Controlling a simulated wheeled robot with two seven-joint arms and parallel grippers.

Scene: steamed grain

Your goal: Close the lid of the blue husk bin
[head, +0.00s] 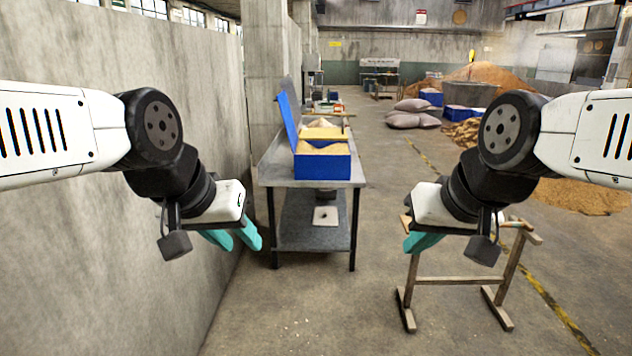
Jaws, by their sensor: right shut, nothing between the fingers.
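The blue husk bin (322,167) sits on a metal table ahead of me, filled with tan grain or husk. Its blue lid (288,117) stands open, tilted up along the bin's left side. My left gripper (233,239) is in the air to the left of the table, its teal fingers apart and empty. My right gripper (422,242) is in the air to the right of the table, its teal fingers shut with nothing between them. Both grippers are well short of the bin and apart from it.
The metal table (312,183) has a lower shelf. Small items stand behind the bin. A concrete wall (120,240) runs along the left. A wooden stand (455,281) is at the right front. Sacks (413,118) and grain piles lie farther back. The floor before the table is clear.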

